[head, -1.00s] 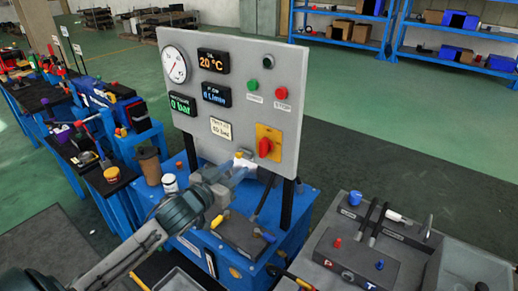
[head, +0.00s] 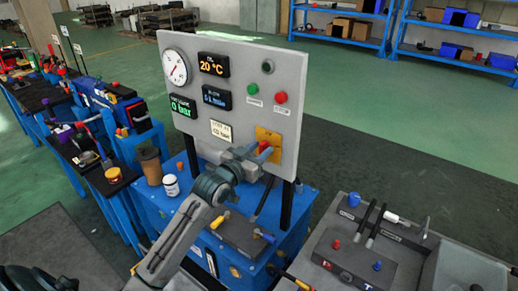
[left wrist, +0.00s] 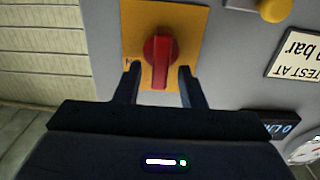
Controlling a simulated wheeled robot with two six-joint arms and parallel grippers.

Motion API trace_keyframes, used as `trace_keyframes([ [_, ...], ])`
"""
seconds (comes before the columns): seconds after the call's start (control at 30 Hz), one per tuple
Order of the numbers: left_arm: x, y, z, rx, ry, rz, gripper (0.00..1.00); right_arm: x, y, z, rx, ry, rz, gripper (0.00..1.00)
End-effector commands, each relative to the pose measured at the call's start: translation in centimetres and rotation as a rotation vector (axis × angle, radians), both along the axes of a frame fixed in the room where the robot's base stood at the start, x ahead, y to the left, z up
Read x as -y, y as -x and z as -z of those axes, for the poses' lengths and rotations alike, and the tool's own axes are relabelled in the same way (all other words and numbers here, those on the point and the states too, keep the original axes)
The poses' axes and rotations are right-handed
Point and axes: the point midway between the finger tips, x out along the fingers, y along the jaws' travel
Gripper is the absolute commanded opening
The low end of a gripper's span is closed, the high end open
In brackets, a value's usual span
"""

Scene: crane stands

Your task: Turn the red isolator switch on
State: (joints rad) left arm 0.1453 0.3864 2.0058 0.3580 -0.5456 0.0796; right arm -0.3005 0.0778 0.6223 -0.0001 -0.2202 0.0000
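The red isolator switch (left wrist: 159,57) sits on a yellow plate (left wrist: 195,22) on the grey panel. In the head view the red switch (head: 265,147) is partly hidden by my left gripper (head: 266,152), which is right at it. In the left wrist view my left gripper (left wrist: 160,75) is open, with one dark finger on each side of the red handle. Gaps show between the fingers and the handle. Its pointer lies upright in that view. My right gripper is not in view.
The grey panel (head: 235,110) carries a round gauge (head: 174,67), several displays, a green button (head: 252,89) and a red button (head: 281,98). Below it on the blue bench stand a white jar (head: 171,185) and a brown cup (head: 149,166). A grey worktop (head: 400,222) is at the right.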

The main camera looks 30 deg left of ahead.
Motion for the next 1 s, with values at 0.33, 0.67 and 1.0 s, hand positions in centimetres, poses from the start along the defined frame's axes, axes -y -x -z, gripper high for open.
trace_keyframes([
  [0.33, 0.00, -0.07, 0.03, 0.000, 0.000, 0.000, 0.19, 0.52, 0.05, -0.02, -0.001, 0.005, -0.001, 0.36],
  [0.67, 0.01, -0.06, 0.04, 0.001, -0.007, 0.000, 0.00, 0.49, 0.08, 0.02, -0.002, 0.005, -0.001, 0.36],
  [1.0, 0.26, -0.06, 0.15, 0.020, -0.145, 0.000, 0.00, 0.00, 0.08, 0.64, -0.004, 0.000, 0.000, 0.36],
])
